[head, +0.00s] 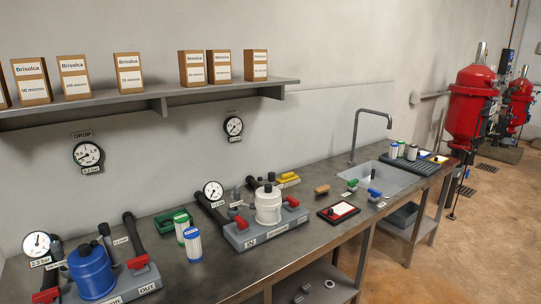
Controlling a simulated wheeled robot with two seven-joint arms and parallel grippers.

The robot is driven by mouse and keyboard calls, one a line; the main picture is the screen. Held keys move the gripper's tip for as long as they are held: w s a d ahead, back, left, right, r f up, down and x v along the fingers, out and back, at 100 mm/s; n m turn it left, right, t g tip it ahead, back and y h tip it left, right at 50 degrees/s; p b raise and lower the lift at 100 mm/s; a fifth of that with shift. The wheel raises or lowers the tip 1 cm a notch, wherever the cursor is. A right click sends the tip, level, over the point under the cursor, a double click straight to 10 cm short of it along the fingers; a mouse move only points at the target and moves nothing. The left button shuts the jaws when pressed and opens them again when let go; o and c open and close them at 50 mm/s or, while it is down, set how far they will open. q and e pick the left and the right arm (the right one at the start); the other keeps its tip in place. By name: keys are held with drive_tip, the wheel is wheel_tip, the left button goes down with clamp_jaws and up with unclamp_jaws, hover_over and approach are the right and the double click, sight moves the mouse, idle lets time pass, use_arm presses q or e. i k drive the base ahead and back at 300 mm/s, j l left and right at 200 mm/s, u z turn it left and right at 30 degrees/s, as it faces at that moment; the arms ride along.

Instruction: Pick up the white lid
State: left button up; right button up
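A white filter housing (268,212) stands upright on a grey base near the middle of the bench. Its white lid (268,193) appears to sit on top of the housing, with a small dark knob on it. Red-handled valves flank the housing on the same base. Neither of my grippers is in view, so nothing shows of their state or position.
A blue housing (92,273) stands at front left. Two cartridges (193,244) and a green tray (163,222) are left of the white housing. A red-edged tray (323,212) lies to its right, before the sink (400,178). A shelf (150,98) with boxes hangs above.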

sight(268, 197)
drive_tip(key=i+l, duration=0.1)
drive_tip(key=l, duration=0.3)
drive_tip(key=i+l, duration=0.15)
drive_tip(key=l, duration=0.3)
drive_tip(key=i+l, duration=0.1)
drive_tip(key=l, duration=0.3)
drive_tip(key=i+l+u, duration=0.1)
drive_tip(key=l, duration=0.3)
drive_tip(key=i+l, duration=0.15)
drive_tip(key=l, duration=0.3)
drive_tip(key=i+l, duration=0.1)
drive_tip(key=l, duration=0.35)
drive_tip(key=i+l, duration=0.1)
drive_tip(key=l, duration=0.3)
drive_tip(key=u, duration=0.05)
